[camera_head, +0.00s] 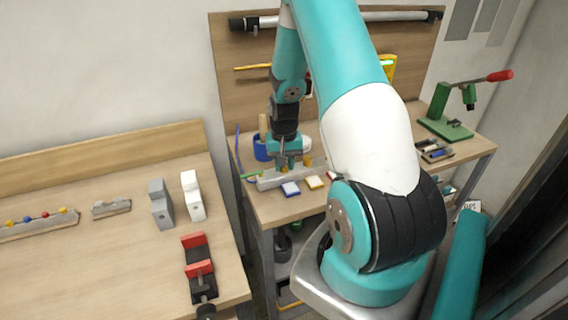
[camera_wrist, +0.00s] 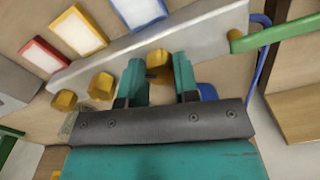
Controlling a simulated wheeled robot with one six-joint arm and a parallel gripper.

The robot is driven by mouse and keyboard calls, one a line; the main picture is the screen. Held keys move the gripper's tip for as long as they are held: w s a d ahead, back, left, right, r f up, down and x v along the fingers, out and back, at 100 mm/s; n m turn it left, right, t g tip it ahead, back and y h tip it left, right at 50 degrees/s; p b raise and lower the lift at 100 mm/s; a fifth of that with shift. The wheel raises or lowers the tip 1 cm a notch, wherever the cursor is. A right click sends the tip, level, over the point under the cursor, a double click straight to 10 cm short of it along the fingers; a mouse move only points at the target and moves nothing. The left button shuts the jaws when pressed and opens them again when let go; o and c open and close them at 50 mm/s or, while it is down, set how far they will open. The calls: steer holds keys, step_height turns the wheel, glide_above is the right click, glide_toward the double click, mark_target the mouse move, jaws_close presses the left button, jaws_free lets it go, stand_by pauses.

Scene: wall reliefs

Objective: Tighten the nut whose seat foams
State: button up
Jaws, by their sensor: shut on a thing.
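A pale grey bar (camera_wrist: 120,50) with a green hose end (camera_wrist: 262,38) at its right carries brass hex nuts. My gripper (camera_wrist: 158,72) is shut on one brass nut (camera_wrist: 158,60), the nut nearest the hose; its teal fingers lie on both sides. A middle nut (camera_wrist: 102,86) and a far nut (camera_wrist: 65,100) sit free to the left. In the head view my gripper (camera_head: 284,162) reaches down to the bar (camera_head: 268,183) on the right bench. I cannot make out clear foam at any seat; the held nut's seat is partly hidden by my fingers.
Cards with blue (camera_wrist: 140,10), yellow (camera_wrist: 77,30) and red (camera_wrist: 45,55) borders lie along the bar. A blue cup (camera_head: 260,150) stands close behind my gripper. A green press (camera_head: 445,120) stands at the back right. A vise (camera_head: 198,265) is on the left bench.

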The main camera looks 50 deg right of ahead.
steer(key=shift+d, duration=0.1)
stand_by(0.4)
steer(key=o, duration=0.9)
step_height(320, 180, up, 18)
steer(key=shift+f+b, duration=0.25)
steer(key=shift+b, duration=0.95)
steer(key=s+a+r+n+t+y, duration=0.15)
steer(key=a+n, duration=0.25)
steer(key=a, duration=0.8)
steer(key=a+r+n, duration=0.3)
steer(key=a+n, duration=0.2)
steer(key=a, duration=0.8)
steer(key=s+a+n+y, duration=0.1)
steer(key=s+a+n, duration=0.1)
steer(key=s+a, duration=0.2)
steer(key=s+a+n+g, duration=0.1)
steer(key=s+a+n, duration=0.2)
steer(key=s+a, duration=0.2)
steer(key=s+a+n+y, duration=0.1)
steer(key=s+a+n, duration=0.1)
steer(key=s+a, duration=0.2)
steer(key=shift+s+a+r+g+y, duration=0.25)
steer(key=shift+s+a+y, duration=0.05)
steer(key=shift+s+y, duration=0.1)
